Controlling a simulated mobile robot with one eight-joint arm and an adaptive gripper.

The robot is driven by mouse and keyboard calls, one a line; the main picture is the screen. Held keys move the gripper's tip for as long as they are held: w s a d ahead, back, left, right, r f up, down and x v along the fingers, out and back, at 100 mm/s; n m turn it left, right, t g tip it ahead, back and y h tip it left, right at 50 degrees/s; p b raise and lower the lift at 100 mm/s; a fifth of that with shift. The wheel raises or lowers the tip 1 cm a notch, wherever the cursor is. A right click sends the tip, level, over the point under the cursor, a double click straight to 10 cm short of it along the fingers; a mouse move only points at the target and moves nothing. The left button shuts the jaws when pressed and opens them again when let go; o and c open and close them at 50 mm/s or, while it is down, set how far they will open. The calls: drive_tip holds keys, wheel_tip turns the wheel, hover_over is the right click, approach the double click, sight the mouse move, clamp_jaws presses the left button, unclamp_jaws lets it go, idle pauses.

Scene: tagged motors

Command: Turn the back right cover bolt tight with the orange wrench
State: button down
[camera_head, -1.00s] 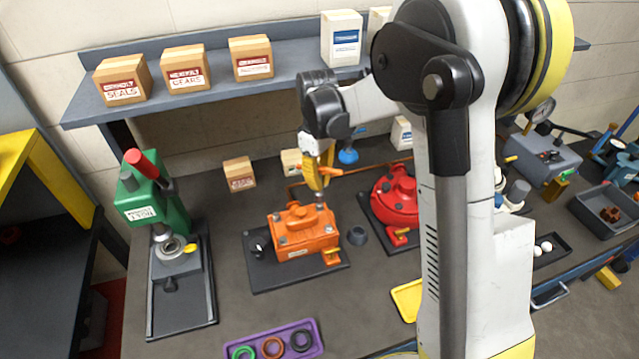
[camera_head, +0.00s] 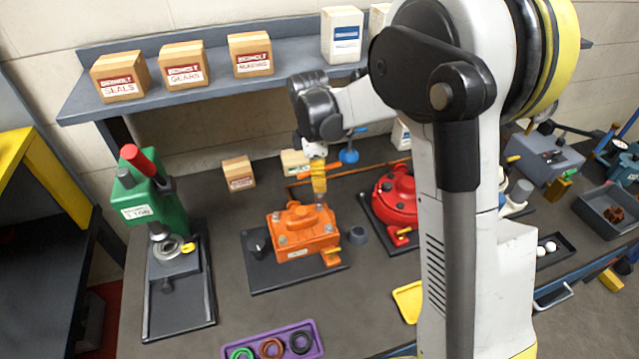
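The orange motor housing (camera_head: 304,240) sits on a dark base plate (camera_head: 270,280) in the middle of the bench, with grey bolts on its cover. My gripper (camera_head: 319,190) points down over the cover's back right corner. It appears shut on the orange wrench (camera_head: 304,172), part of which sticks out to the left of the yellow fingers. A grey tip below the fingers is at or just above the back right cover bolt (camera_head: 320,204). The fingers partly hide the wrench, and I cannot tell exactly how it sits on the bolt.
A green press (camera_head: 155,205) stands left. A purple tray (camera_head: 272,343) with rings lies in front. A small box (camera_head: 238,173) and the shelf (camera_head: 205,92) are behind.

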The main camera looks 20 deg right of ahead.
drive_tip(key=shift+f, duration=0.1)
drive_tip(key=shift+f+b, duration=0.95)
drive_tip(key=shift+f, duration=0.2)
